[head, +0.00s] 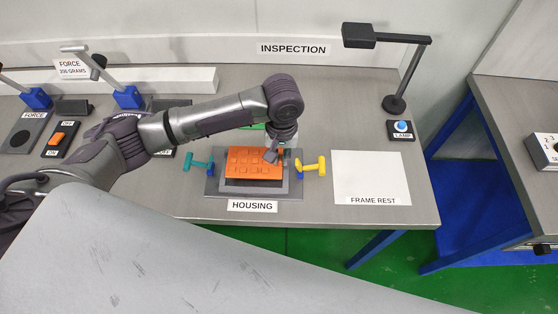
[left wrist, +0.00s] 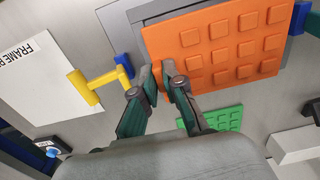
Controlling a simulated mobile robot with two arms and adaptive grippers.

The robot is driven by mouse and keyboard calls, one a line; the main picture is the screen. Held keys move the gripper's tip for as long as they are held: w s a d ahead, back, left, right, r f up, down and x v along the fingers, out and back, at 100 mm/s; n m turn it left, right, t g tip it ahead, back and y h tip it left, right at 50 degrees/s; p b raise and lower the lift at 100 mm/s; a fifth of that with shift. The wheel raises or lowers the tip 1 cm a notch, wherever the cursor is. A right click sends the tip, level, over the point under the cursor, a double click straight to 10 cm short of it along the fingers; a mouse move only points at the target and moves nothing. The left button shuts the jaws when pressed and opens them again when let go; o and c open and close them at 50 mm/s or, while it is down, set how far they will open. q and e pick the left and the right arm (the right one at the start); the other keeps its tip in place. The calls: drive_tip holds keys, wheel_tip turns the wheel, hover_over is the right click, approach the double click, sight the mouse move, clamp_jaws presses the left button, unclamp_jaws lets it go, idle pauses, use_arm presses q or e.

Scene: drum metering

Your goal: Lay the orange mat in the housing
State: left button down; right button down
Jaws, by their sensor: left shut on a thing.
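The orange mat (head: 245,164), a flat sheet with rows of raised square pads, is over the grey housing (head: 212,187) on the bench. My left gripper (head: 271,156) is shut on the mat's edge at its right end. In the left wrist view the two fingertips (left wrist: 161,76) pinch a corner area of the mat (left wrist: 225,48), with the housing (left wrist: 122,28) partly showing behind it. The mat hides most of the housing's inside. I cannot tell whether the mat touches the housing or hangs just above it. My right gripper is not in view.
A teal-handled clamp (head: 198,164) and a yellow-handled clamp (head: 312,167) flank the housing. The white frame rest (head: 370,177) is to the right, and a lamp (head: 395,103) stands farther back. Switches and stands are left.

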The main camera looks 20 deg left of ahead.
sight(279, 166)
use_arm(q)
drive_tip(key=shift+a+f, duration=0.1)
drive_tip(key=shift+f, duration=0.2)
wheel_tip(279, 166, down, 4)
drive_tip(key=shift+r+p, duration=0.15)
drive_tip(key=shift+p, duration=0.3)
drive_tip(key=c, duration=1.2)
unclamp_jaws()
drive_tip(key=shift+c, duration=0.2)
wheel_tip(279, 166, up, 12)
drive_tip(key=shift+r+b, duration=0.1)
drive_tip(key=shift+b, duration=0.9)
drive_tip(key=shift+s, duration=0.1)
